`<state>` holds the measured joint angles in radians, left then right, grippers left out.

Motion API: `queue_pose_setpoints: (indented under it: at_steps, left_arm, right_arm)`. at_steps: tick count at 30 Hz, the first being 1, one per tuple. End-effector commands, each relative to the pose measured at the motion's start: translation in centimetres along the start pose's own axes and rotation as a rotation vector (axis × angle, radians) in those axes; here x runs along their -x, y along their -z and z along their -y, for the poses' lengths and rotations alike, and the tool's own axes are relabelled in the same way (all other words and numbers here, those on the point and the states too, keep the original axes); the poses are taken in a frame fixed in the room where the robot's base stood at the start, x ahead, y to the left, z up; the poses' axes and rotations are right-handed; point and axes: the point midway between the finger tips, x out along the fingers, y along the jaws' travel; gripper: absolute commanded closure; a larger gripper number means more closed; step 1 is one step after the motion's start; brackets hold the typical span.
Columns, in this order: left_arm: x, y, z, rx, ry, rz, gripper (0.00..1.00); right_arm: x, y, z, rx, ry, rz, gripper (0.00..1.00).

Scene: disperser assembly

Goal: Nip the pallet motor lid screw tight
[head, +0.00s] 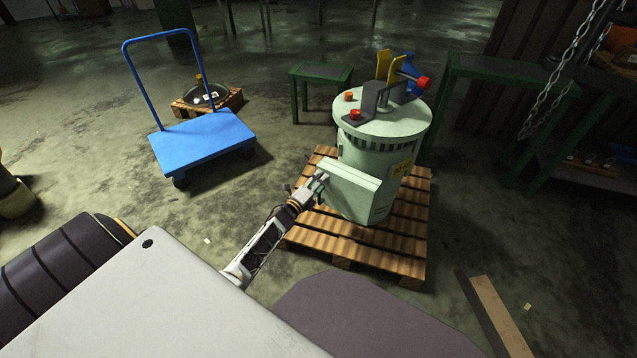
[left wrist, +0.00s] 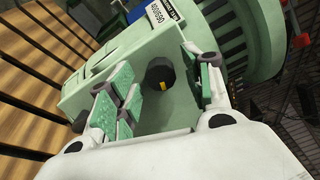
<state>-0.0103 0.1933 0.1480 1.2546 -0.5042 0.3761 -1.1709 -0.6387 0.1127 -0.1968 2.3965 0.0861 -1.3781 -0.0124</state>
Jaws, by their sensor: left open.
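The pale green motor (head: 383,135) stands upright on a wooden pallet (head: 405,230). Its box-shaped housing with the lid (head: 352,190) sticks out toward me; the lid also shows in the left wrist view (left wrist: 108,72). A black lid screw (left wrist: 160,74) with a yellow mark sits on the lid's face. My left gripper (head: 318,184) is at the near left side of the box. In the left wrist view my left gripper (left wrist: 162,92) is open, its green-padded fingers on either side of the screw, with visible gaps to it. The head view hides the screw. My right gripper is out of view.
A blue trolley (head: 203,139) stands at left, with a small pallet (head: 183,108) carrying round parts behind it. Green tables (head: 323,74) stand behind the motor and at right. A plank (head: 500,315) lies at front right. Chains (head: 553,85) hang at right.

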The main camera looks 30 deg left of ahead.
Motion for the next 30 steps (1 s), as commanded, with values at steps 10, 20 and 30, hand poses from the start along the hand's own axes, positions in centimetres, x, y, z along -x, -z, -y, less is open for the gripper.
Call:
queue_pose_setpoints:
  at_steps: [10, 20, 30]
  left_arm:
    - [1.8, 0.0, -0.1, 0.0, -0.001, 0.0, 0.5]
    - [4.6, 0.1, -0.1, 0.001, -0.001, -0.001, 0.5]
    - [7.7, 0.1, -0.1, 0.001, -0.001, -0.001, 0.5]
  right_arm:
    - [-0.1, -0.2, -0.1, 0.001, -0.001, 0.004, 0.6]
    - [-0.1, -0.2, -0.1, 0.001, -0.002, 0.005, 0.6]
    - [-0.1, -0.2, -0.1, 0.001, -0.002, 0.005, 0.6]
